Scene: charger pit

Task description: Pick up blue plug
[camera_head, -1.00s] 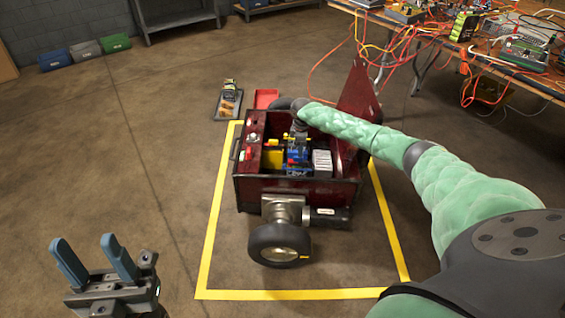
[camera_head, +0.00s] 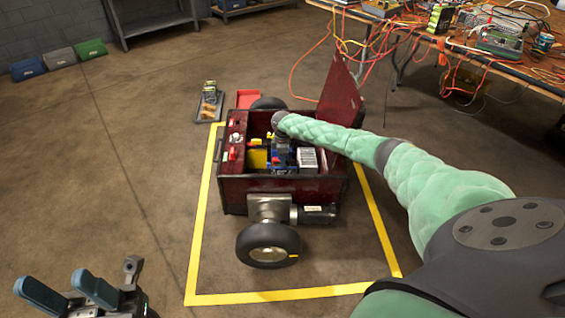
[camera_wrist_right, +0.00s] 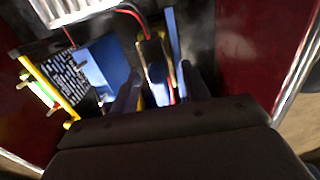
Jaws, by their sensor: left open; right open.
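My right gripper (camera_head: 281,155) reaches down into the open red box-shaped robot (camera_head: 300,190). In the right wrist view its fingers (camera_wrist_right: 161,88) are apart, on either side of a dark piece with yellowish edges (camera_wrist_right: 152,58). A narrow blue piece (camera_wrist_right: 172,32) stands just behind it, and a red and black cable runs close by. I cannot tell which of these is the blue plug, or whether the fingers touch it. In the head view the gripper and arm partly hide this spot. My left gripper (camera_head: 68,290) is open and empty at the lower left, above the floor.
A blue block (camera_wrist_right: 103,66) and a yellow-edged board (camera_wrist_right: 50,90) lie beside the fingers in the box. The box's raised lid (camera_head: 342,92) stands near my right arm. A wire-covered table (camera_head: 500,55) is at upper right.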

